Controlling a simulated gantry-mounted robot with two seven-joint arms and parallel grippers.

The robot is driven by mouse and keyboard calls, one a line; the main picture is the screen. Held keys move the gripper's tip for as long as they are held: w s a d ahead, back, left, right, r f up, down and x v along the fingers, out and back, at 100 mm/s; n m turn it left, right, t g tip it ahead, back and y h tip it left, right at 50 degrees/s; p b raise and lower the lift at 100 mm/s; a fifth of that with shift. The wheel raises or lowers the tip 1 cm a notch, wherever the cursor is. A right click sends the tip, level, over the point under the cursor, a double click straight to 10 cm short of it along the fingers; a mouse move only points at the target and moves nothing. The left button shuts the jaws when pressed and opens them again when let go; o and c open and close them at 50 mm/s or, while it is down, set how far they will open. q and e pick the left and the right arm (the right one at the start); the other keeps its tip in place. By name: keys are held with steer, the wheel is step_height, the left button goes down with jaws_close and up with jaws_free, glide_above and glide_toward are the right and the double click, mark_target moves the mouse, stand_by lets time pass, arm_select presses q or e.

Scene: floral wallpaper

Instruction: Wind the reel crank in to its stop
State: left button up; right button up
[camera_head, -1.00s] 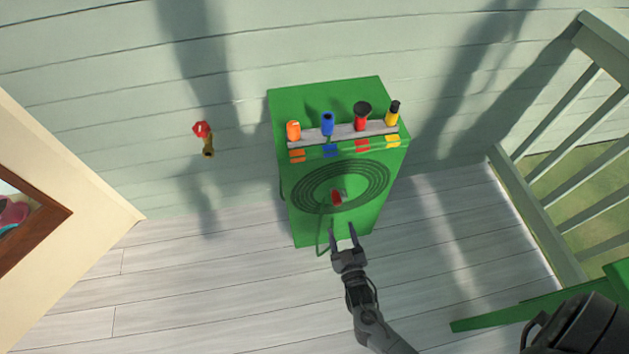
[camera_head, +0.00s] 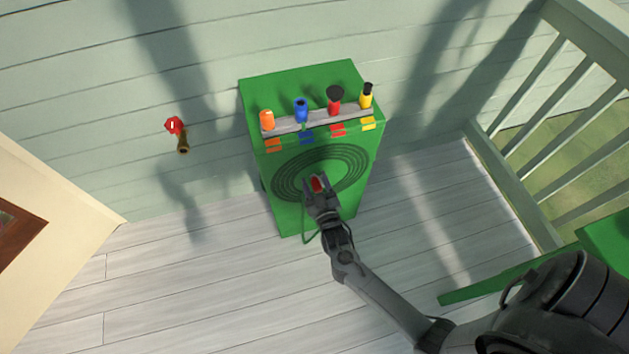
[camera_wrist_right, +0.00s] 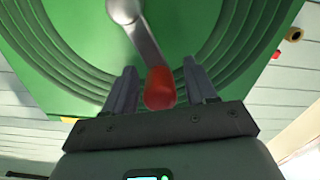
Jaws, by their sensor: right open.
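The reel is a dark green coiled hose (camera_head: 350,160) on the front of a green cabinet (camera_head: 290,222). Its crank has a grey metal arm (camera_wrist_right: 145,40) and a red handle (camera_wrist_right: 160,90); the red handle also shows in the head view (camera_head: 318,183). My right gripper (camera_head: 318,187) is at the crank. In the wrist view my right gripper (camera_wrist_right: 161,88) is open, with one finger on each side of the red handle and visible gaps between. My left gripper is not in view.
Orange (camera_head: 267,120), blue (camera_head: 301,110), red-and-black (camera_head: 335,100) and yellow (camera_head: 366,96) nozzles stand on a grey rack on the cabinet. A red-handled brass tap (camera_head: 178,133) is on the wall at left. A pale railing (camera_head: 550,110) stands at right. The floor left of the cabinet is clear.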

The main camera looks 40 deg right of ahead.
steer(key=shift+w+d, duration=0.3)
steer(key=shift+w, duration=0.3)
jaws_close()
